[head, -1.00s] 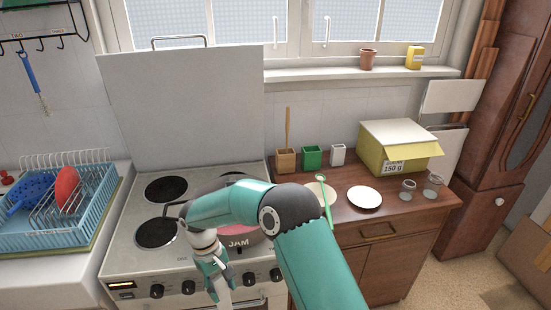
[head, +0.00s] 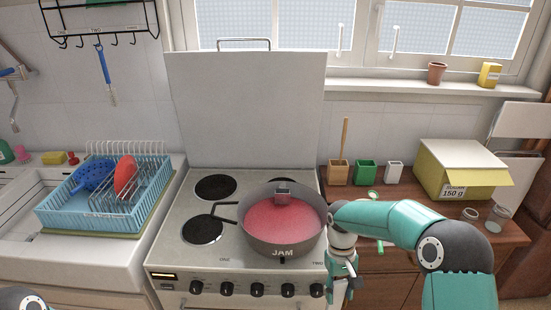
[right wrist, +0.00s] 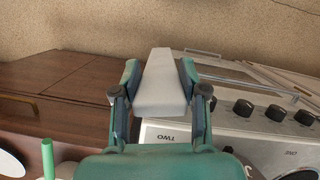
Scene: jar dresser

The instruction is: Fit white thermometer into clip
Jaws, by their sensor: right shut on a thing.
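My right gripper (head: 340,290) is low in front of the stove's right end, beside the dresser. In the right wrist view its fingers (right wrist: 160,80) are shut on a flat white tapered piece, the white thermometer (right wrist: 158,82). The thermometer's markings cannot be seen. A grey pot (head: 262,236) of red jam, lettered JAM, stands on the stove. A small grey piece (head: 283,190), apparently the clip, sits at the pot's far rim; its opening is too small to make out. The gripper is apart from the pot, nearer and to its right. My left gripper is out of view.
The stove (head: 170,250) has black burners and front knobs. The dresser (head: 400,258) at right bears small holders, a yellow box (head: 455,172) and glass jars (head: 497,218). A blue dish rack (head: 100,205) stands at left. The space above the pot is clear.

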